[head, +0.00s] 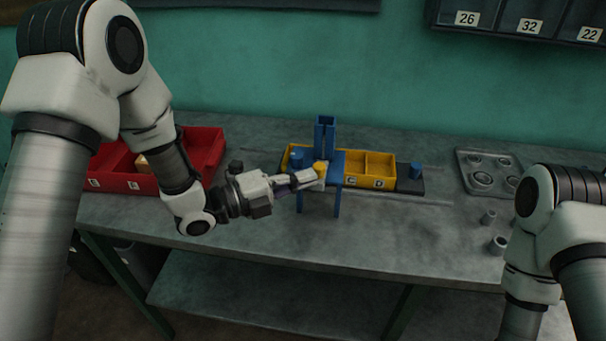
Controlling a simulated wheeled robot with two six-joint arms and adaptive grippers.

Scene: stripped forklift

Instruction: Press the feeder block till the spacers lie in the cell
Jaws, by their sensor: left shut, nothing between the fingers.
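A blue feeder stand (325,132) with an upright chute straddles a yellow bin (376,162) divided into cells; the front labels C and D show. A small yellow block (321,168), apparently the feeder block, sits at the front of the stand below the chute. My left gripper (312,178) is shut and empty, its fingertips at or just in front of this block; I cannot tell whether they touch. No spacers show in the visible cells, and the cells behind the stand are partly hidden. My right arm is at the right edge, its gripper out of view.
A red bin (205,152) with a tan item (142,163) stands at the left, partly behind my left arm. A grey tray (484,182) with round parts lies at the right. Grey cylinders (498,244) stand near the right arm. The front middle of the bench is clear.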

